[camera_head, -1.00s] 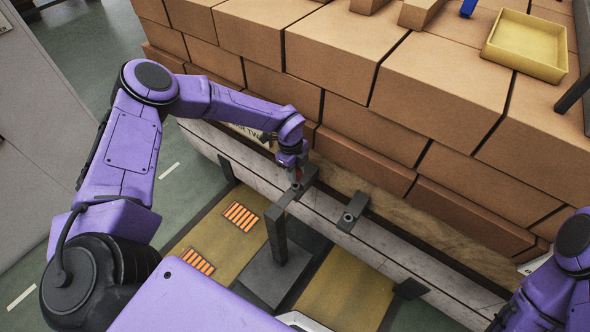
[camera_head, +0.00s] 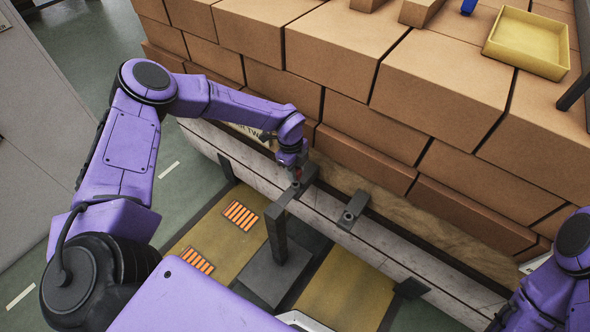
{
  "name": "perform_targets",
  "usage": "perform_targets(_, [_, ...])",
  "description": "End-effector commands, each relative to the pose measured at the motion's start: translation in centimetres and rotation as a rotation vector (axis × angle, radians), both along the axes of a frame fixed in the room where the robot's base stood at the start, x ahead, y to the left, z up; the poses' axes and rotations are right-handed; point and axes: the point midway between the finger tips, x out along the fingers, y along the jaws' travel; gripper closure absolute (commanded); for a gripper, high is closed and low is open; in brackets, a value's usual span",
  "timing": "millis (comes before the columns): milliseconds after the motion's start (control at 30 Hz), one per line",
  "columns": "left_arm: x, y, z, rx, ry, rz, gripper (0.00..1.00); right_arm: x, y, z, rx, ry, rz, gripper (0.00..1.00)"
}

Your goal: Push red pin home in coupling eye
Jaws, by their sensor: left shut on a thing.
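My left gripper (camera_head: 296,170) reaches in from the left, pointing down over a dark grey coupling bar (camera_head: 279,203) at the edge of the brick load. It is shut on the red pin (camera_head: 297,178), of which only a small red part shows between the fingers. The pin is at the eye end of the bar; how deep it sits I cannot tell. A second dark bracket with a round hole (camera_head: 350,213) stands to the right, empty. My right arm shows at the lower right edge; its gripper is out of view.
Large brown bricks (camera_head: 330,50) are stacked behind, close to my left gripper. A yellow tray (camera_head: 527,43) lies on top at the upper right. A dark post and base plate (camera_head: 272,272) stand below the bar. Orange-striped patches (camera_head: 241,215) mark the floor platform.

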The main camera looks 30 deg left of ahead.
Motion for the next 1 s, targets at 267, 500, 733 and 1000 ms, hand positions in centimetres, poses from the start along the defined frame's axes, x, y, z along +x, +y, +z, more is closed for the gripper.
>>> perform_targets(267, [0.0,0.0,0.0,0.000,-0.001,0.000,1.00,0.0,0.0,-0.2,0.000,0.000,0.000,0.57])
perform_targets(500, [0.0,0.0,-0.5,0.000,0.000,0.000,1.00,0.0,0.0,-0.7,0.000,0.000,0.000,0.57])
perform_targets(733, [0.0,0.0,-1.2,0.000,-0.001,0.000,1.00,0.0,0.0,-1.3,0.000,0.000,0.000,0.57])
perform_targets(1000, [0.0,0.0,-2.0,0.000,-0.001,0.000,1.00,0.0,0.0,-2.0,0.000,0.000,0.000,0.57])
